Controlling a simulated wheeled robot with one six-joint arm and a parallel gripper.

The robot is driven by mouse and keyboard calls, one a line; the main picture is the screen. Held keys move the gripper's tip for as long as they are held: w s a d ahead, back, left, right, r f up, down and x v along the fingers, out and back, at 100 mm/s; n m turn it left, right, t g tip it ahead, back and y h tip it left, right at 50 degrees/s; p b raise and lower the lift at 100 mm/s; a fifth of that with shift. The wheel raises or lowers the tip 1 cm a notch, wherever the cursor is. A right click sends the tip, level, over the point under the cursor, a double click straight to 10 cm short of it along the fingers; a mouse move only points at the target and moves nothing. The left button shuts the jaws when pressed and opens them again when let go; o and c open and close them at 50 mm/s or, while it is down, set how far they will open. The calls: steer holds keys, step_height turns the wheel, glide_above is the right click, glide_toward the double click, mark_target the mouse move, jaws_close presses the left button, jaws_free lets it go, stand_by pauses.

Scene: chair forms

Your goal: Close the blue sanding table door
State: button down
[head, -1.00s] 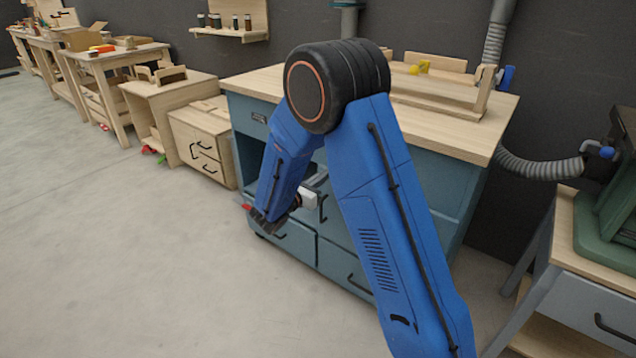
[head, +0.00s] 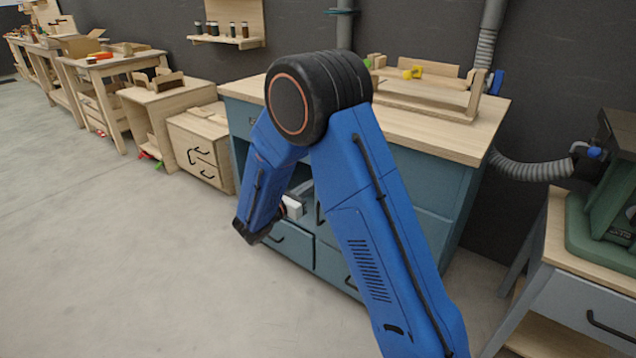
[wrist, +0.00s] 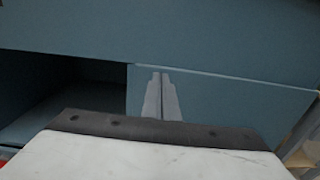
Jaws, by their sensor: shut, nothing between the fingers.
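The blue sanding table (head: 456,195) has a pale wooden top and stands behind my arm in the head view. In the wrist view, a dark open compartment shows at left, and a flat blue panel, which looks like the door (wrist: 235,108), stands to its right. A black vertical handle (head: 320,212) shows partly beside my arm. My gripper (wrist: 161,76) is shut and empty, its grey fingers in front of the panel near its left edge. I cannot tell whether they touch it. In the head view my gripper (head: 305,187) is partly hidden by my arm.
Drawers with black handles (head: 278,238) lie below the compartment. A wooden cabinet (head: 203,152) stands to the left. A grey-blue bench (head: 578,300) with a green machine (head: 600,225) stands at right. The floor (head: 110,250) at left is clear.

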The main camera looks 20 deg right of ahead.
steer(key=v, duration=0.9)
steer(key=s+d+r+m+g+y, duration=0.2)
steer(key=s+d+m+g, duration=0.15)
steer(key=s+d, duration=0.3)
steer(key=s+d+r+m+g+y, duration=0.1)
steer(key=s+d+r+m+g, duration=0.2)
steer(key=s+d+m, duration=0.3)
steer(key=s+d+r+m+g+y, duration=0.25)
steer(key=s+d, duration=0.25)
steer(key=s, duration=0.3)
steer(key=s+a+r+m+t+y, duration=0.1)
steer(key=s+m+y, duration=0.3)
steer(key=s, duration=0.5)
steer(key=s+a+r+m+t+y, duration=0.1)
steer(key=s+a+m+y, duration=0.3)
steer(key=s+m, duration=0.4)
steer(key=shift+s+r+m+t+y, duration=0.2)
steer(key=shift+s+m+t+y, duration=0.2)
steer(key=shift+s+t+y, duration=0.45)
